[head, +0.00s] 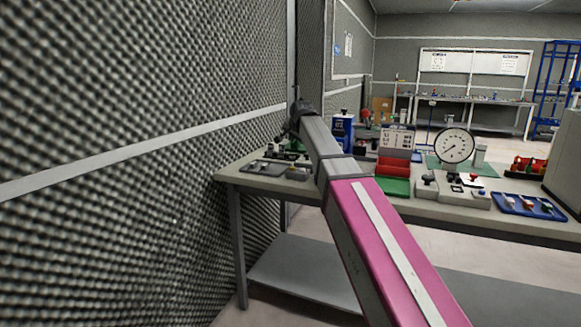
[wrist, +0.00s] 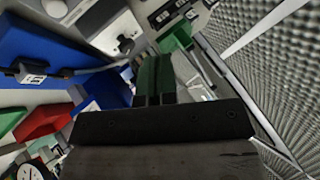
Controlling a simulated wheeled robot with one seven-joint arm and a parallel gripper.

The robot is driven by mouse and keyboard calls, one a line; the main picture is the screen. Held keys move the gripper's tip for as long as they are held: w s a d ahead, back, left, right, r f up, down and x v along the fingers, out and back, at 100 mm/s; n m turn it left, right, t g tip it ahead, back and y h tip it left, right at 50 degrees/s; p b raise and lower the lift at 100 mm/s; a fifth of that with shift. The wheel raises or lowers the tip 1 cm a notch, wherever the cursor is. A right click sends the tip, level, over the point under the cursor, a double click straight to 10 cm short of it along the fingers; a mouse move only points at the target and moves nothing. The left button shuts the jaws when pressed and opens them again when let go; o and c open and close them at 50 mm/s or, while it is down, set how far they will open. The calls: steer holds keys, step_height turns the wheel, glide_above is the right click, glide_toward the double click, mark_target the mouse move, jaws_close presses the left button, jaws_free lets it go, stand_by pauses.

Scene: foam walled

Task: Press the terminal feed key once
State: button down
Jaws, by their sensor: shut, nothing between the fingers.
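My gripper (wrist: 154,78) points down over the far left part of the workbench, its two dark green fingers together with nothing between them. In the head view my gripper (head: 288,135) is small and dark beyond the end of my arm, above the bench's left end. I cannot tell for sure which device is the terminal, and its feed key cannot be made out. A pale device with a round dark knob (wrist: 125,43) lies beyond the fingers in the wrist view. The fingers appear apart from it.
The workbench (head: 465,213) carries a dial gauge (head: 454,146), a red bin (head: 393,167), a blue tray (head: 529,206) and a boxy pale device (head: 397,138). A blue block (wrist: 50,45) is left of my gripper. A foam wall (head: 120,90) stands close on the left.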

stand_by(0.3)
steer(key=shift+f, duration=4.4)
steer(key=shift+f, duration=0.15)
steer(key=shift+f, duration=0.25)
steer(key=shift+f, duration=0.5)
steer(key=shift+r, duration=0.95)
steer(key=shift+r, duration=0.1)
steer(key=shift+r, duration=2.4)
